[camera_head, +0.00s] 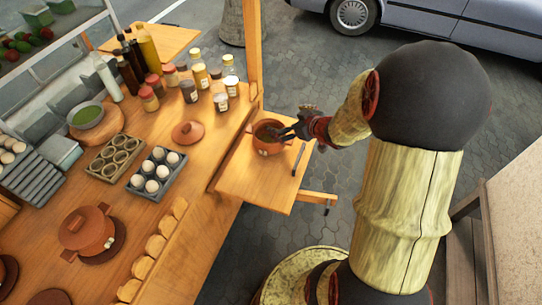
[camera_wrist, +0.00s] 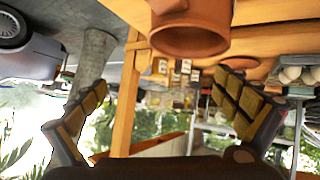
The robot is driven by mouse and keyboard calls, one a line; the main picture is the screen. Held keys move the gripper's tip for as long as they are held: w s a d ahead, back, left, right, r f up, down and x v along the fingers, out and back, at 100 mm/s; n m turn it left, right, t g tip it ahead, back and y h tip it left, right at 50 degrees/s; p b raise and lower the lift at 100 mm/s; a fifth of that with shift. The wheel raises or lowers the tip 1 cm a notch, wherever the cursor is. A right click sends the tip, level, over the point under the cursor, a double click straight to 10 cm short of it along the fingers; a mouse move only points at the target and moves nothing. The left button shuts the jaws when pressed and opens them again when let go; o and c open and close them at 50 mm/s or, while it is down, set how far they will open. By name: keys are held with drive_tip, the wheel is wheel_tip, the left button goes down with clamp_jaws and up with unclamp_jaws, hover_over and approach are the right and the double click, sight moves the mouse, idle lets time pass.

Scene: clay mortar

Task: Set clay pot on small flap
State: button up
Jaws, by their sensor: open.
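The open clay pot (camera_head: 268,148), reddish brown with dark contents, stands upright on the small wooden flap (camera_head: 252,187), near its far edge. The pot also shows at the top of the wrist view (camera_wrist: 188,40), appearing upside down there. My gripper (camera_head: 290,130) is at the pot's right side, close to its rim. In the wrist view my gripper (camera_wrist: 166,98) has its two padded fingers spread wide with nothing between them. In the head view I cannot tell whether a finger touches the pot.
A clay lid (camera_head: 187,132) lies on the main counter left of the flap. Several jars (camera_head: 200,76) and bottles stand behind it. An egg tray (camera_head: 155,172) and a lidded clay pot (camera_head: 88,230) are farther left. The flap's near part is bare.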

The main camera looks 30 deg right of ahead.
drive_tip(key=s+a+r+m+g+h, duration=0.1)
drive_tip(key=s+a+r+h, duration=0.15)
drive_tip(key=r, duration=0.45)
drive_tip(key=s+a+r+m+g+h, duration=0.1)
drive_tip(key=s+a+r+m+h, duration=0.2)
drive_tip(key=r, duration=0.4)
drive_tip(key=s+a+r+n+g+y, duration=0.1)
drive_tip(key=s+a+y, duration=0.4)
drive_tip(key=s+a, duration=1.1)
drive_tip(key=s+r+g, duration=0.1)
drive_tip(key=s+g, duration=0.1)
drive_tip(key=shift+s+a+r+g, duration=0.15)
drive_tip(key=shift+s+g, duration=0.25)
